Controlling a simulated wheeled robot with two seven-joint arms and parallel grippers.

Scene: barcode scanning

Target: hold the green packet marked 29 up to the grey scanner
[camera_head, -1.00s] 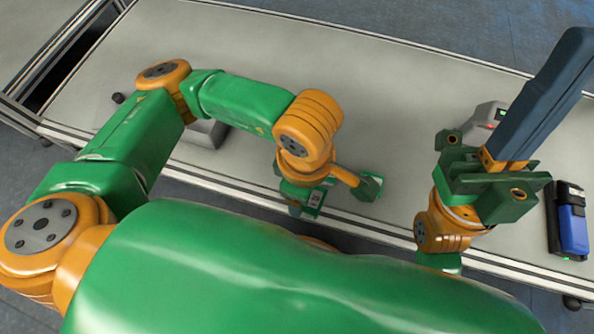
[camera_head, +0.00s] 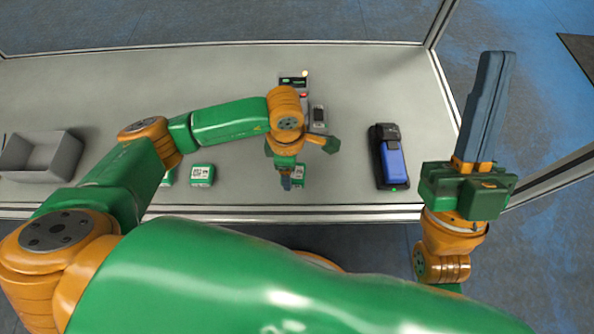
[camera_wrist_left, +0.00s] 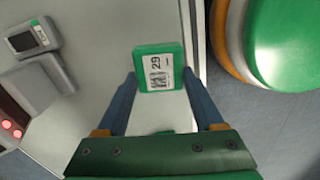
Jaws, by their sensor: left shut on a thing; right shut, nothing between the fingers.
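The green packet marked 29 (camera_wrist_left: 158,68) sits between the fingers of my left gripper (camera_wrist_left: 160,85), its white label facing the wrist camera. In the head view the packet (camera_head: 299,173) shows partly beside my left gripper (camera_head: 288,183), above the table's near side. A grey device with a dark screen (camera_head: 318,118), seemingly the scanner, is just beyond them; it also shows at upper left in the left wrist view (camera_wrist_left: 30,38). Packet and device are apart. My right gripper (camera_head: 496,56) is shut and empty, pointing up beyond the table's right end.
A black device with a green display (camera_head: 293,82) stands behind the grey one. A black and blue device (camera_head: 390,158) lies to the right. Another green packet (camera_head: 202,175) lies at the left, with one partly hidden beside it. A grey tray (camera_head: 70,160) is at far left.

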